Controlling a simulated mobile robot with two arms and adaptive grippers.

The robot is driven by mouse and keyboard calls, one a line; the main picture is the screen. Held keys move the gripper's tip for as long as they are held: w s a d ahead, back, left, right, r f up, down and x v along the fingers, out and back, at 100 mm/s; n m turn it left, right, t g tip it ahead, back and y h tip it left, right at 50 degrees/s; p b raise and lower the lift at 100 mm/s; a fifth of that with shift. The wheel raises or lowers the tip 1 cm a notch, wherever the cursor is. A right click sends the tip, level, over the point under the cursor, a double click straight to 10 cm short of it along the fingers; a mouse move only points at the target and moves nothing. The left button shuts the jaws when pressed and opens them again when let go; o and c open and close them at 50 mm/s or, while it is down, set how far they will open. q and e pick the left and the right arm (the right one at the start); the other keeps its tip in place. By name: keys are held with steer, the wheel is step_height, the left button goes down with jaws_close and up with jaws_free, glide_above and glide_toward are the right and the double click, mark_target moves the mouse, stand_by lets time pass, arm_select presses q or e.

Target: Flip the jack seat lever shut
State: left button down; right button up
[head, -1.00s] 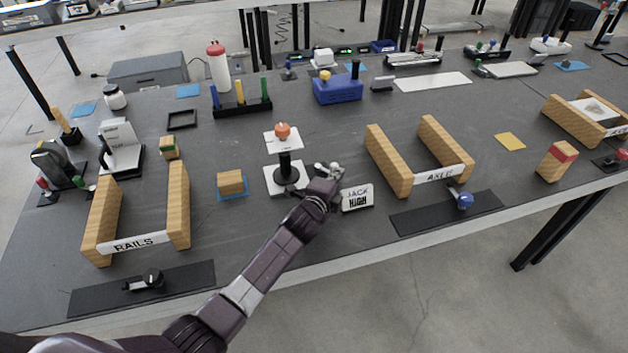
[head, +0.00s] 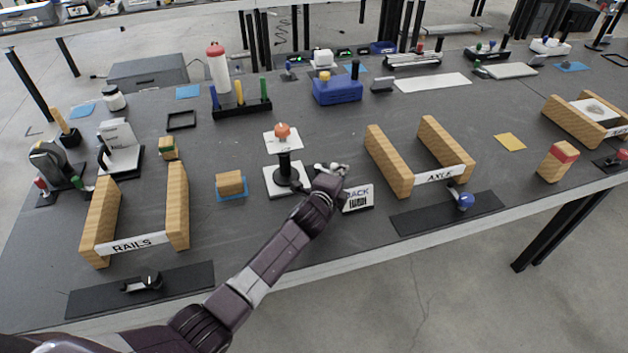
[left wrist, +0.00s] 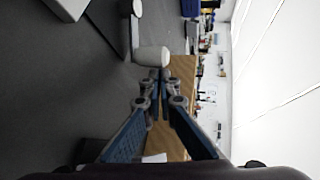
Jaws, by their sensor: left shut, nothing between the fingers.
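The jack stand (head: 284,165) has an orange knob, a white top plate, a black post and a white base. A "JACK" label (head: 358,198) stands to its right, partly covered by my left arm. My left gripper (head: 335,172) is just right of the jack base; its fingertips are small and hard to make out. In the left wrist view my left gripper (left wrist: 165,85) is shut and empty. A pale cylindrical handle (left wrist: 152,57), apparently the lever's, is right by its fingertips; I cannot tell whether they touch. My right gripper is not in view.
The wooden "AXLE" cradle (head: 390,165) stands close to the right of my gripper. A small wooden block (head: 230,183) and the "RAILS" cradle (head: 178,205) are to the left. A dark strip with a blue knob (head: 464,201) lies at the front right.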

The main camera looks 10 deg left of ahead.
arm_select(q)
steer(key=shift+a, duration=0.1)
stand_by(0.7)
steer(key=shift+a+p, duration=0.45)
steer(key=shift+a, duration=0.3)
steer(key=shift+s+a+r, duration=0.1)
steer(key=shift+s, duration=0.2)
steer(key=v, duration=1.1)
steer(key=shift+s+d, duration=0.2)
steer(key=shift+d, duration=0.15)
steer(key=shift+s+r, duration=0.1)
steer(key=shift+s, duration=0.05)
